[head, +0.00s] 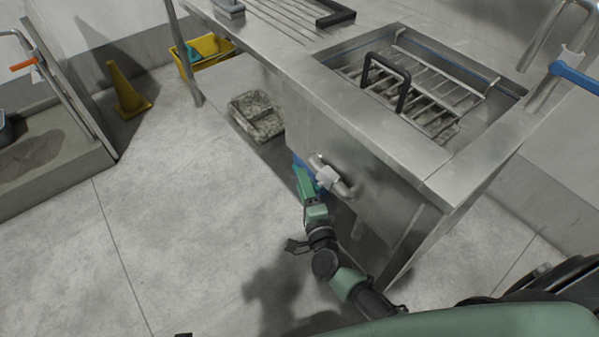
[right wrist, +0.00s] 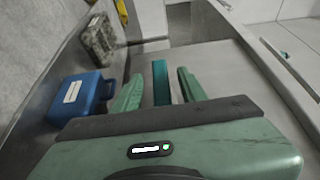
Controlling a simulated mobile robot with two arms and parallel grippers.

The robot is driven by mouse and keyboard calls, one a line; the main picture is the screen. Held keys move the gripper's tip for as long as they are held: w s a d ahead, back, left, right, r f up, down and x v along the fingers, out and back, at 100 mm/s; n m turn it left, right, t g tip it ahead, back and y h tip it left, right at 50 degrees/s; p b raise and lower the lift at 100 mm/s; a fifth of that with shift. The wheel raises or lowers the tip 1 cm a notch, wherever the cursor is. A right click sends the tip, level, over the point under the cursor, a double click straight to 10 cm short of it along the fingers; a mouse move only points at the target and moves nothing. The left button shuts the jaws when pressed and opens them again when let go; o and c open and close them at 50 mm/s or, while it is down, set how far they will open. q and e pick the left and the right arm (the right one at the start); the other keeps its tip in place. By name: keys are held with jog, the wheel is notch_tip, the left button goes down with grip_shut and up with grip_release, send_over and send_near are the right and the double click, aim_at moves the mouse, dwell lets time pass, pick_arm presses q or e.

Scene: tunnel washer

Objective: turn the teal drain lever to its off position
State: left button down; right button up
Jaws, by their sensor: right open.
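The teal drain lever (right wrist: 160,82) shows in the right wrist view as a flat upright bar. My right gripper (right wrist: 159,75) is open, with one green finger on each side of the lever and a visible gap to each. In the head view my right gripper (head: 302,176) is low at the front of the steel sink unit (head: 372,178), beside a bent metal pipe (head: 345,188) with a white tag. I cannot make out the lever in the head view; the gripper and pipe are in front there. My left gripper is not in view.
A blue box (right wrist: 82,98) lies left of the fingers in the right wrist view. A stained block (head: 256,115), a yellow bucket (head: 207,51) and a yellow cone (head: 127,90) stand further back. A blue lever (head: 575,77) is at right.

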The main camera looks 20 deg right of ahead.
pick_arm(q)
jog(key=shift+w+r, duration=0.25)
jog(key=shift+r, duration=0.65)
pick_arm(e)
jog(key=shift+w+d, duration=0.1)
jog(key=shift+w, duration=2)
grip_shut()
